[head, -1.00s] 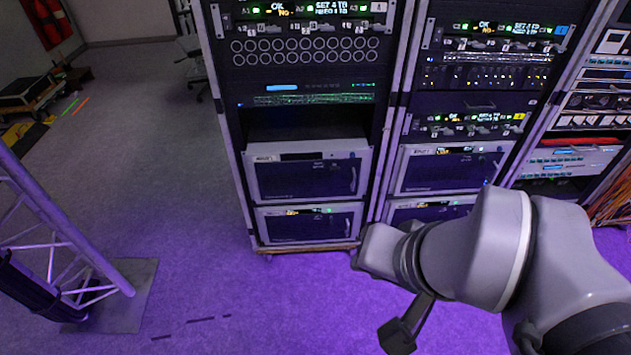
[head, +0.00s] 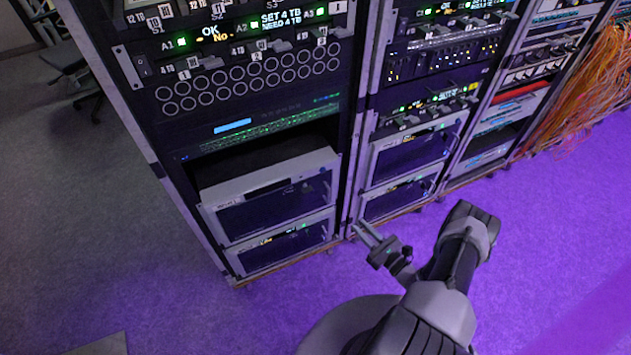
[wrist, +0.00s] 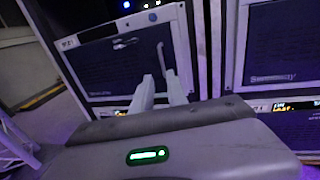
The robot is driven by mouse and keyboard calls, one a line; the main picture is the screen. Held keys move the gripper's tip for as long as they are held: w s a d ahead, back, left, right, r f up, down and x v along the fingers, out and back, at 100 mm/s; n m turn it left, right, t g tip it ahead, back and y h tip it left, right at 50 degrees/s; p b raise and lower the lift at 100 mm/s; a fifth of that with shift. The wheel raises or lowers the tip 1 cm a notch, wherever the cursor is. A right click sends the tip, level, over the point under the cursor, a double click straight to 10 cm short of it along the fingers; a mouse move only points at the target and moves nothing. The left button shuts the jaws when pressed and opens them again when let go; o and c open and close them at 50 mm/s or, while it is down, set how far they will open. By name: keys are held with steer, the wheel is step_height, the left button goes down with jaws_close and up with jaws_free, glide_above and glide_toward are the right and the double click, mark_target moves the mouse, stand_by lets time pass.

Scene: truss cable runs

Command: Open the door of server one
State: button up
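The left rack holds two servers with dark front doors, one above the other. The upper server (head: 275,203) has a grey case and a closed door; its label is too small to read, so I cannot tell if it is server one. The lower server (head: 285,248) is also closed. The wrist view shows a closed dark door (wrist: 108,68), apparently the upper one, with a thin upright handle (wrist: 163,58) near its right edge. My gripper (head: 365,231) is open and empty, in front of the rack's right side. In the wrist view my gripper (wrist: 160,84) points just below the handle, fingers apart.
The middle rack (head: 425,150) stands close on the right, with two more closed servers. Orange cables (head: 590,85) hang at the far right. The purple-lit floor (head: 540,260) in front is clear. A floor plate (head: 100,345) shows at lower left.

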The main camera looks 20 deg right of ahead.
mark_target(329, 195)
steer(key=b+x, duration=0.2)
steer(key=x, duration=0.3)
steer(key=b+x, duration=0.1)
steer(key=x, duration=0.5)
steer(key=b+x, duration=0.2)
steer(key=x, duration=0.4)
steer(key=shift+d+f+b, duration=0.15)
steer(key=shift+f+b, duration=0.1)
steer(key=shift+b, duration=0.05)
jaws_close()
steer(key=shift+s, duration=0.1)
stand_by(0.3)
